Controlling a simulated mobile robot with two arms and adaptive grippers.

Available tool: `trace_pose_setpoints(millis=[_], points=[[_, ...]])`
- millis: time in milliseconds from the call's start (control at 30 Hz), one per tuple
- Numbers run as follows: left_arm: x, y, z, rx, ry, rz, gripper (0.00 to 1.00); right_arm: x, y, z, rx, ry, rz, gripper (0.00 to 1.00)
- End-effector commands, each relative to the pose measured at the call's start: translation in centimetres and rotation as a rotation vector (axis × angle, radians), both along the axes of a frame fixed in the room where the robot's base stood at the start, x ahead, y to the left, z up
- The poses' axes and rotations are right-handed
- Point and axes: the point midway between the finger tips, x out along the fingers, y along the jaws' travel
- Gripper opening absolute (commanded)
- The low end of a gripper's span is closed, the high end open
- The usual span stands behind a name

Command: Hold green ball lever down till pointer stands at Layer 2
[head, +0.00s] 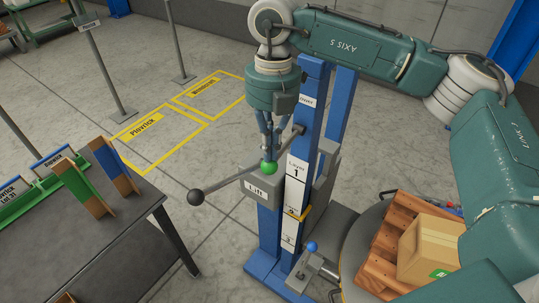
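The green ball (269,168) sits at the lift box, labelled "Lift" (257,190), on the blue post. My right gripper (268,157) points straight down, its fingers drawn together and their tips at the top of the green ball. The fingers look shut, and the ball shows below them rather than between them. The white layer scale (296,180) reads Layer 1, 2 and 3 from top down. A yellow pointer (299,213) stands at about the 2 mark. My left gripper is out of view.
A pallet (386,243) with a carton (428,248) stands at the lower right, beside a blue-ball lever (312,247). A dark table (92,243) with green and blue boards is at the left. Yellow-marked floor bays (160,133) lie behind; the floor between is clear.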

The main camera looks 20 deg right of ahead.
Motion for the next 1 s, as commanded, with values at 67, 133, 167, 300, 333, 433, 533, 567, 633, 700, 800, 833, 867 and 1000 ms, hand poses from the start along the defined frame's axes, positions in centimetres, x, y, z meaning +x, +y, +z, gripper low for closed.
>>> trace_pose_setpoints(millis=[67,133,167,300,333,433,533,567,633,700,800,833,867,1000], points=[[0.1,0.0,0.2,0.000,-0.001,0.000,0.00,0.5,-0.3,0.3,-0.001,0.001,-0.004,0.00],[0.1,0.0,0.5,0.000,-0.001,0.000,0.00,1.3,-0.8,0.6,0.000,0.000,-0.005,0.00],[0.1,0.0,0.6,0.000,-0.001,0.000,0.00,1.7,-1.0,0.8,0.000,0.000,-0.005,0.00],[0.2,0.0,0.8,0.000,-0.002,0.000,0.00,2.6,-1.5,1.0,0.000,0.001,-0.002,0.00],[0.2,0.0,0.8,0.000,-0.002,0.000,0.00,2.6,-1.6,1.0,0.000,0.000,-0.001,0.00],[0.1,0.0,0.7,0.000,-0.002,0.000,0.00,2.7,-1.6,1.0,-0.001,-0.001,-0.002,0.00],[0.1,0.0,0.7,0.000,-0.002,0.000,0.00,2.7,-1.6,1.1,0.000,-0.002,-0.002,0.00],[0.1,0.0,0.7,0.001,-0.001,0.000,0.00,2.7,-1.6,1.1,0.000,-0.002,-0.002,0.00],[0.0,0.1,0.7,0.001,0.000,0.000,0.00,2.8,-1.6,1.3,0.000,-0.003,-0.003,0.00],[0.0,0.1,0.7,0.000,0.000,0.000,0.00,2.8,-1.7,1.9,-0.001,-0.005,-0.003,0.00],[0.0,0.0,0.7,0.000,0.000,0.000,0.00,2.9,-1.7,3.2,0.000,-0.008,-0.004,0.00],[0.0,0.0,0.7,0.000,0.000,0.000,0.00,2.9,-1.7,3.7,0.000,-0.008,-0.004,0.00],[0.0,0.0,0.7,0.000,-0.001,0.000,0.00,2.9,-1.7,4.2,-0.001,-0.007,-0.004,0.00],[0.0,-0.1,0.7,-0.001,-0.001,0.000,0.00,2.9,-1.6,6.3,-0.001,-0.005,-0.002,0.00]])
